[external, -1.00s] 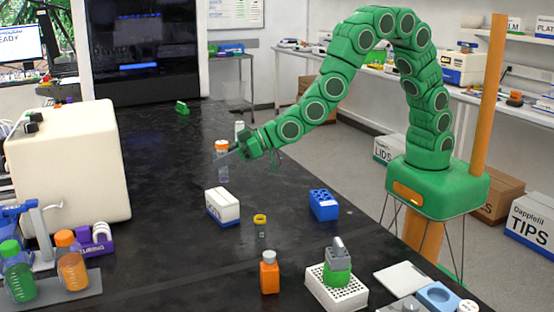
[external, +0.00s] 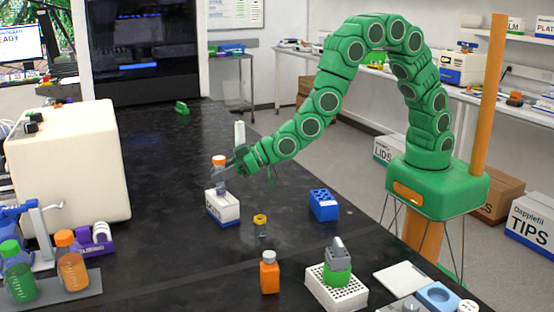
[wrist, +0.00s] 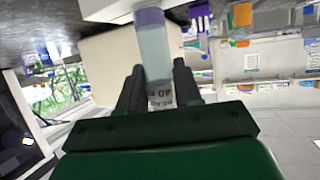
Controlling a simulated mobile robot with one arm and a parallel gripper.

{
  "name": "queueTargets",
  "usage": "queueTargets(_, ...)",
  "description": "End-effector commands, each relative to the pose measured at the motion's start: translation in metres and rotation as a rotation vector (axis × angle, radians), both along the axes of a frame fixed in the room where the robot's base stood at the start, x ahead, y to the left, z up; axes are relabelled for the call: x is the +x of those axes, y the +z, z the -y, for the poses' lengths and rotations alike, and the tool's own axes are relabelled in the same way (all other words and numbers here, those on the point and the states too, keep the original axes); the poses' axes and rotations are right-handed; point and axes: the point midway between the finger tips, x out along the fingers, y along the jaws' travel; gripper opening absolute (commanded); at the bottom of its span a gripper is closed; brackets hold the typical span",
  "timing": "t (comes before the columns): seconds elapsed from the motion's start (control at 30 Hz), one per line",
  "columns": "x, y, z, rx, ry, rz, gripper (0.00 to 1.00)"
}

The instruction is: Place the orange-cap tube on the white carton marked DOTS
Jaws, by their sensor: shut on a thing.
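The orange-cap tube (external: 219,172) is upright over the white carton (external: 222,209), with its lower end at the carton's top face. My gripper (external: 229,173) is shut on the tube from the right side. In the wrist view the clear tube (wrist: 154,52) stands between my two dark fingers (wrist: 158,88), with a violet end next to the white carton (wrist: 105,8). Whether tube and carton touch is hard to tell. The carton has a blue printed side, too small to read.
A small yellow-cap vial (external: 260,227) stands in front of the carton. A blue rack (external: 323,204) is to the right. An orange bottle (external: 269,273) and a white rack (external: 345,291) are nearer the front. A white upright bottle (external: 239,133) stands behind. The bench left of the carton is clear.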

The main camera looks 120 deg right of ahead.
Motion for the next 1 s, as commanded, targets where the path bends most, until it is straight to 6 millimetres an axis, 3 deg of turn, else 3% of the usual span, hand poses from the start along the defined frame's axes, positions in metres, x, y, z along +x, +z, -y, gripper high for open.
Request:
queueTargets(0.03,0.000,-0.002,0.000,0.000,0.000,-0.001,0.06)
queueTargets(0.07,0.000,-0.002,0.000,0.000,0.000,-0.001,0.37)
queueTargets(0.2,0.000,-0.001,0.000,0.000,0.000,-0.001,0.58)
queueTargets(0.67,-0.001,0.003,0.000,0.000,0.000,0.001,0.59)
queueTargets(1.0,-0.026,0.012,-0.007,0.000,0.001,-0.002,0.59)
